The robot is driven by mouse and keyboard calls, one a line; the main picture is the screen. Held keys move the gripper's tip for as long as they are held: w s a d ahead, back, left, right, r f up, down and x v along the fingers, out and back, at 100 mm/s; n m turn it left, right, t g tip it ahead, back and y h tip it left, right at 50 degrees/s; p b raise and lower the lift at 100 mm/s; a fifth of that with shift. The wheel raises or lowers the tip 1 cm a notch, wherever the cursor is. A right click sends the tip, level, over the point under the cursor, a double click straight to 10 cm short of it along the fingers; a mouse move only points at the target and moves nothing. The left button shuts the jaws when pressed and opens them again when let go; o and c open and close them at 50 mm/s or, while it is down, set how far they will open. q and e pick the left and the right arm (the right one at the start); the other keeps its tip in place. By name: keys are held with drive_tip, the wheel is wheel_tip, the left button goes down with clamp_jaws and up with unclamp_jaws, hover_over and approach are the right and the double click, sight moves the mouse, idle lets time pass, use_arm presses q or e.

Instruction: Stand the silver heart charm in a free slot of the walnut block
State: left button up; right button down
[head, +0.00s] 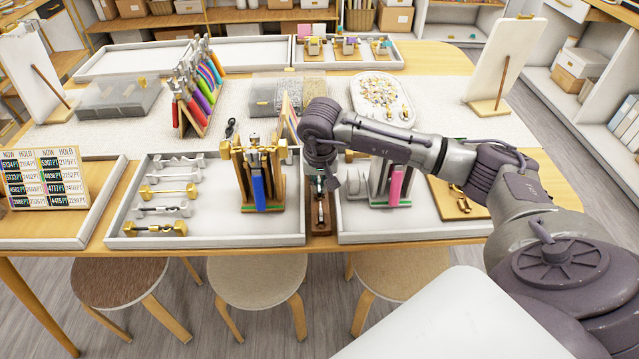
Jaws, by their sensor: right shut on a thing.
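The walnut block (320,229) is a narrow dark brown piece between the two white trays at the middle front of the table. Small metal pieces show along its top, too small to name. My right gripper (325,185) points down over the back part of the block. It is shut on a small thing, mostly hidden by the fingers. I cannot make out a heart shape, nor whether the held piece touches the block. My left gripper is out of view.
The left white tray (215,242) holds metal bars and a gold stand with a blue strip (258,190). The right tray (400,237) holds a stand with a pink strip (396,184), close to my gripper. An oval charm tray (354,112) stands behind my arm.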

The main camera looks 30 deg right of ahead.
idle(0.3)
drive_tip(key=c, duration=1.2)
unclamp_jaws()
drive_tip(key=shift+s+a+r+p, duration=0.1)
drive_tip(key=shift+s+r+p, duration=0.05)
drive_tip(key=shift+r+p, duration=0.65)
drive_tip(key=shift+s+a+r+p, duration=0.15)
drive_tip(key=shift+r+p, duration=0.3)
drive_tip(key=shift+r, duration=0.7)
drive_tip(key=shift+s+a+r+p, duration=0.1)
drive_tip(key=shift+s+r+p, duration=0.1)
drive_tip(key=shift+r+p, duration=0.6)
drive_tip(key=shift+r, duration=0.15)
drive_tip(key=shift+r, duration=0.25)
drive_tip(key=r, duration=0.3)
drive_tip(key=s+r, duration=0.1)
drive_tip(key=r, duration=0.3)
drive_tip(key=s+a+r, duration=0.1)
drive_tip(key=r, duration=0.3)
drive_tip(key=shift+a+r, duration=0.1)
drive_tip(key=shift+r, duration=0.05)
